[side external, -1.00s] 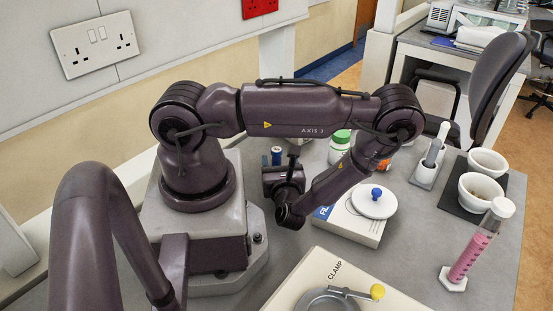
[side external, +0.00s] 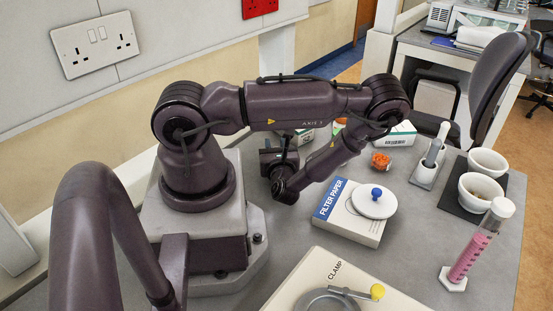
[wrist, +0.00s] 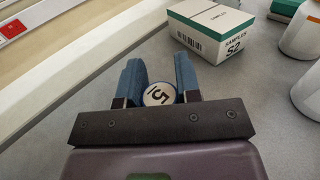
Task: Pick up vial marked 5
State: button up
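The vial marked 5 (wrist: 159,94) shows in the wrist view as a round white cap with a blue rim and a black 5, its body hidden beneath. It stands between the two blue fingers of my gripper (wrist: 160,78). The fingers flank the cap closely, one on each side. I cannot tell whether they press on it or leave a small gap. In the side view my arm hides the vial, and the fingers cannot be made out.
A samples box marked S2 (wrist: 208,30) stands just beyond the right finger, with white bottles (wrist: 302,30) at the right. In the side view, a filter paper box (side external: 338,213) bears a white disc with a blue knob (side external: 376,193). An orange item (side external: 381,160) lies behind.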

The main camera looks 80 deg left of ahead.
jog(key=shift+c, duration=0.6)
